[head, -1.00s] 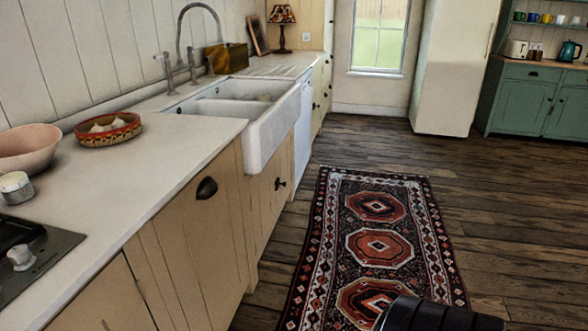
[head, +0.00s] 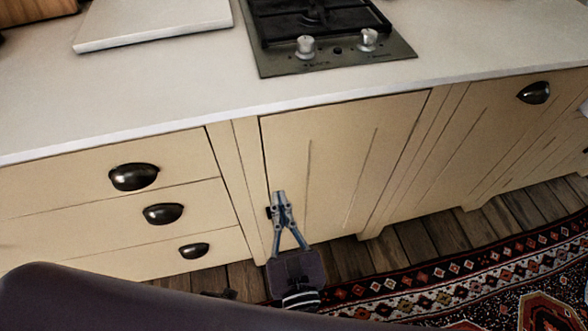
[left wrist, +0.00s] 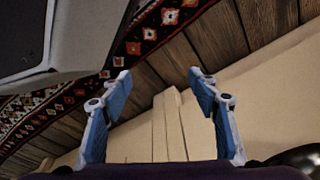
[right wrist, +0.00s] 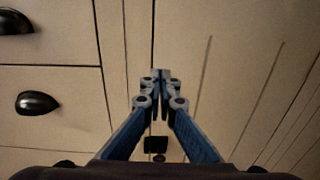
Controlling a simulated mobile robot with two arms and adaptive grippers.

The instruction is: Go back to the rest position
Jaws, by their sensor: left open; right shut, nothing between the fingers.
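My right gripper (head: 279,196) shows in the head view in front of the cream cupboard door below the hob. Its fingers are together with nothing between them. In the right wrist view the closed fingertips (right wrist: 160,76) point at the cream cupboard front, and a small dark knob (right wrist: 155,144) shows between the finger links. I cannot tell whether the fingertips touch the door. My left gripper (left wrist: 158,84) is open and empty in the left wrist view, with floorboards and cream cupboard fronts beyond it.
The white worktop (head: 150,92) carries a black hob (head: 330,62) and a pale board (head: 150,22). Drawers with dark cup handles (head: 134,177) are at left. A patterned rug (head: 500,268) lies on the wooden floor (head: 420,238) at right.

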